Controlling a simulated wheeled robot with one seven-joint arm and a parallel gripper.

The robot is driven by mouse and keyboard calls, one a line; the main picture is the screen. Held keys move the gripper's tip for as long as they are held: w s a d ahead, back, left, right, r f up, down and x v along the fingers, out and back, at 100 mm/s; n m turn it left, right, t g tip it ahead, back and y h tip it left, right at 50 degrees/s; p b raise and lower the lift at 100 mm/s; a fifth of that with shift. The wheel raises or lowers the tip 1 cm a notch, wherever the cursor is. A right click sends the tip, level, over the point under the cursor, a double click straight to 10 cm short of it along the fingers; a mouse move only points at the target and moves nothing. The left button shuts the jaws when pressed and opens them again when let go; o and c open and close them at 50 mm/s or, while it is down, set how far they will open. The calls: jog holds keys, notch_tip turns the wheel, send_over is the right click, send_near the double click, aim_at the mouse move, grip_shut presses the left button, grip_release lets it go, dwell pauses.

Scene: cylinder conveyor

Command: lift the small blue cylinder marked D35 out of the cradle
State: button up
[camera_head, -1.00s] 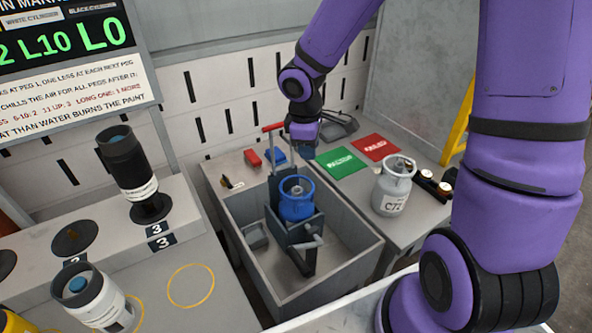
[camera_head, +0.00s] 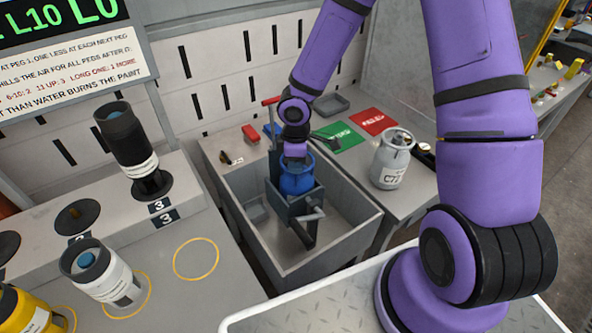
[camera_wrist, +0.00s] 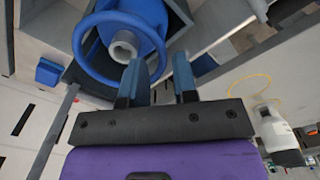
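The small blue cylinder (camera_head: 297,181) stands in the dark cradle (camera_head: 308,203) inside the grey tub; its D35 mark is not readable. In the wrist view, the cylinder's blue ring collar and pale valve (camera_wrist: 124,45) fill the upper left. My gripper (camera_head: 294,158) is just over the cylinder's top, hiding part of it.
The grey tub's walls (camera_head: 345,236) surround the cradle, with a red-handled lever (camera_head: 271,101) behind. A grey cylinder marked C7 (camera_head: 391,160) stands right, near green (camera_head: 338,138) and red (camera_head: 373,121) mats. A black cylinder (camera_head: 127,140) and a white one (camera_head: 103,275) are left.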

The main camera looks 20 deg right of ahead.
aim_at(297, 183)
jog(key=shift+f, duration=1.85)
grip_shut()
